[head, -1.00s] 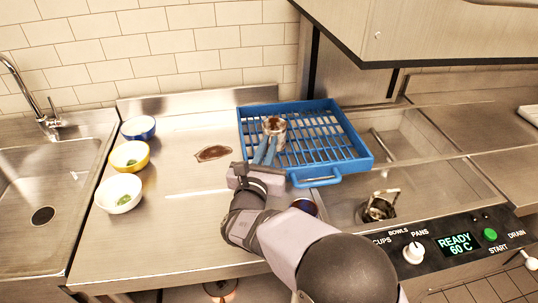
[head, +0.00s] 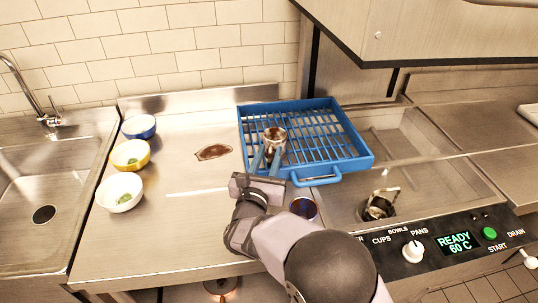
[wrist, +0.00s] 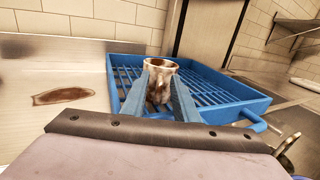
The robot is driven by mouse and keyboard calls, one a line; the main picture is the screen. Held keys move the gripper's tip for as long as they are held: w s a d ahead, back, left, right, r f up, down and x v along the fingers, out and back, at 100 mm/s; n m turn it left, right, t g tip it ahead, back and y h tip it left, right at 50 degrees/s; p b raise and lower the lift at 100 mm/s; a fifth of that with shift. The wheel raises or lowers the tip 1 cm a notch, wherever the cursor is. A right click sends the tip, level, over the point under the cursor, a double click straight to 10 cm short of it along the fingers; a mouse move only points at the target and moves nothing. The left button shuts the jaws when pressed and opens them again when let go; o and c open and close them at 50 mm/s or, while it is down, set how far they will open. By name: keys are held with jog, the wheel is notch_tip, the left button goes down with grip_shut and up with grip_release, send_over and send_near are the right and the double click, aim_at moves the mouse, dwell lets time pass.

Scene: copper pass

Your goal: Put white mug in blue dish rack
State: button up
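The white mug (head: 274,134), heavily stained brown, is over the left part of the blue dish rack (head: 352,135). In the wrist view the mug (wrist: 160,68) stands roughly upright between the two blue fingers of my gripper (wrist: 158,100), which press on its sides. In the head view my gripper (head: 267,157) reaches in over the rack's front left edge. The rack (wrist: 235,107) has a slatted floor and a front handle. I cannot tell whether the mug's base touches the slats; the fingers partly hide it.
Blue (head: 139,127), yellow (head: 130,154) and white (head: 119,192) bowls stand at the left beside a sink (head: 45,185). A brown stain (head: 213,152) marks the counter. A dark cup (head: 304,208) sits before the rack. A metal item (head: 380,205) is in the basin at right.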

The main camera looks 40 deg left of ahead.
jog(key=shift+r, duration=0.1)
jog(key=b+v, duration=0.2)
jog(key=v, duration=1)
dwell(0.4)
